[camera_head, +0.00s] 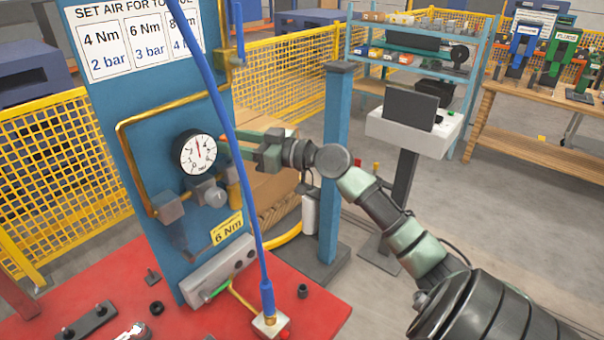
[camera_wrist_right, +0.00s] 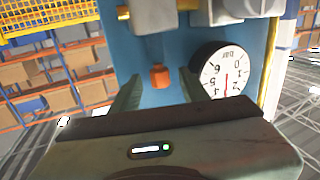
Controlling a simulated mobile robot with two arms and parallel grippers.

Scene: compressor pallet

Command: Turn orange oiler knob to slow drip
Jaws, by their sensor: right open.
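The small orange knob (camera_wrist_right: 159,77) shows in the right wrist view against the blue panel. My right gripper (camera_wrist_right: 158,92) is open, with one finger on each side of the knob in that view. I cannot tell whether the fingertips touch it. In the head view my right gripper (camera_head: 238,144) reaches from the right to the panel, just right of the round gauge (camera_head: 198,154); the knob is hardly visible there. The gauge also shows in the wrist view (camera_wrist_right: 228,76), right of the fingers and upside down. My left gripper is not in view.
The blue panel (camera_head: 155,92) stands on a red table (camera_head: 120,288). A blue hose (camera_head: 232,140) hangs in front of the panel. Brass pipe and grey fittings (camera_head: 207,192) surround the gauge. A blue post (camera_head: 336,150) stands behind my right arm.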

